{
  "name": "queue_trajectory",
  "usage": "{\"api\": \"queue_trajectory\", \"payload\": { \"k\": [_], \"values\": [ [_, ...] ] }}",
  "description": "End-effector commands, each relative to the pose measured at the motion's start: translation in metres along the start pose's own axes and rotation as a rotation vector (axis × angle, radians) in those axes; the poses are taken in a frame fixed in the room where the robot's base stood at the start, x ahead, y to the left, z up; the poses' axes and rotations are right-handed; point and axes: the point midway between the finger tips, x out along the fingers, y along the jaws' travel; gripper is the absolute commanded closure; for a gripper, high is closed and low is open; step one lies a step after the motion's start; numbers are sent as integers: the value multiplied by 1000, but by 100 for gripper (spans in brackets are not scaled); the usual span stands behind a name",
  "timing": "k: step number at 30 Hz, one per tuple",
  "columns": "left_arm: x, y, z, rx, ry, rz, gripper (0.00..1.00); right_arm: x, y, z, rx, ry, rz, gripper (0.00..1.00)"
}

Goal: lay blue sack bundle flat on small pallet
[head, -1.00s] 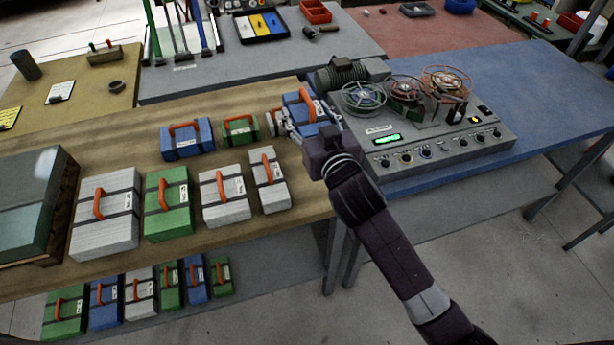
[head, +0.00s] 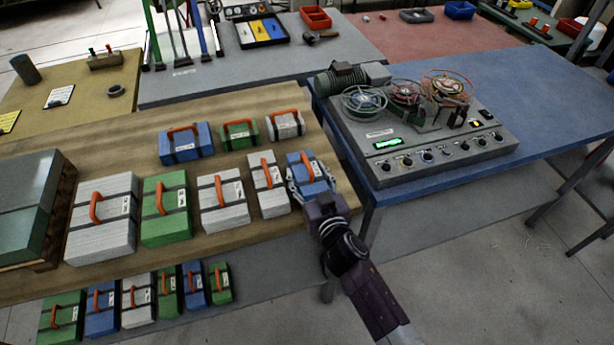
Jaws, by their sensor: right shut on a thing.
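My right gripper (head: 312,188) is shut on a blue sack bundle (head: 297,170) with an orange handle, dark straps and a white label. The bundle is at the right end of the wooden table, beside a narrow white bundle (head: 267,197). I cannot tell whether its underside touches the tabletop. A second blue bundle (head: 180,152) stands in the back row. At the far left, a dark wooden pallet (head: 62,215) carries a grey-green block; I cannot tell if it is the small pallet. My left gripper is not in view.
Green and white bundles (head: 165,222) stand along the wooden table (head: 120,140), with several more on the shelf below. A grey machine with wire reels (head: 430,140) stands on the blue table (head: 560,90) at right.

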Motion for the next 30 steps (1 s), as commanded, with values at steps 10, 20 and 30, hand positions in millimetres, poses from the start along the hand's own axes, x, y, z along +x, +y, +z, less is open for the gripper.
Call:
{"api": "queue_trajectory", "payload": {
  "k": [10,20,30],
  "values": [
    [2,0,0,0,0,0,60,1,0,5,-1,2,-1,75],
    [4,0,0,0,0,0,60,1,0,8,-1,1,-1,31],
    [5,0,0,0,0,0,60,1,0,8,-2,1,-1,31]
  ]
}}
